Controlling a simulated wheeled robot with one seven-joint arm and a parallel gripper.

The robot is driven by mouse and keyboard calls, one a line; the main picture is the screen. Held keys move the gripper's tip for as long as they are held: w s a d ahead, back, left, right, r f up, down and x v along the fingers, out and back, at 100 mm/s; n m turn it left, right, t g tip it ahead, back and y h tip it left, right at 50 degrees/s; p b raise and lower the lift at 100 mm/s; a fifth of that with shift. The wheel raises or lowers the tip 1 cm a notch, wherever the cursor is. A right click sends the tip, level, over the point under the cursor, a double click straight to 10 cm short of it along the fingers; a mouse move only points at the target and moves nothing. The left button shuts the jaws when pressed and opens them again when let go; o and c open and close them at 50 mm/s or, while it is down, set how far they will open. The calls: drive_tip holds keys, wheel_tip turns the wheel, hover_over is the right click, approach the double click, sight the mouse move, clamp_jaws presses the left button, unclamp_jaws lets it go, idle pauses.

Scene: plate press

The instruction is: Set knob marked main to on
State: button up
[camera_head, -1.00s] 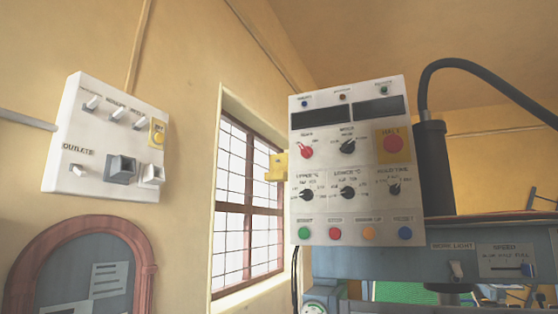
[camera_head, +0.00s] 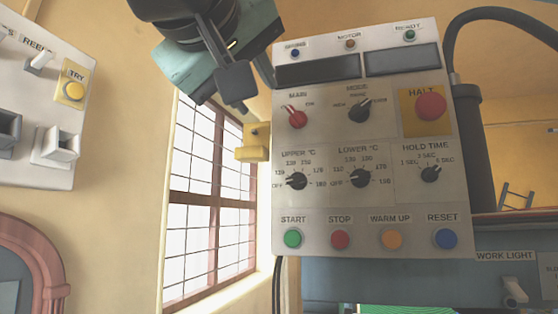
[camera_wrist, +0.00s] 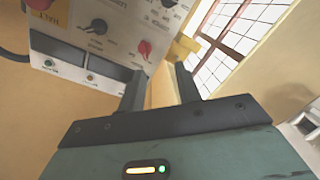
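The knob marked MAIN (camera_head: 297,117) is red and sits at the upper left of the grey control panel (camera_head: 380,205). Its pointer tilts up and to the left, while the ON mark is at its upper right. In the wrist view the red knob (camera_wrist: 144,48) shows above and just left of the space between my fingers. My gripper (camera_head: 254,94) is at the panel's upper left, apart from the knob. In the wrist view its two dark fingers (camera_wrist: 159,84) stand apart with nothing between them.
A black MODE knob (camera_head: 359,112) is right of MAIN, and a red HALT button (camera_head: 431,106) is further right. Temperature knobs and coloured buttons are below. A yellow block (camera_head: 254,142) juts from the panel's left side.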

sight(295, 116)
drive_tip(key=shift+m+h, duration=0.5)
drive_tip(key=shift+m, duration=0.3)
drive_tip(key=r+p+x, duration=0.1)
drive_tip(key=x, duration=0.4)
drive_tip(key=r+p+x, duration=0.1)
drive_tip(key=p+x, duration=0.1)
drive_tip(key=x, duration=0.3)
drive_tip(key=d+r+p+x, duration=0.1)
drive_tip(key=x, duration=0.5)
drive_tip(key=shift+d+r, duration=0.1)
drive_tip(key=shift+r, duration=0.3)
clamp_jaws()
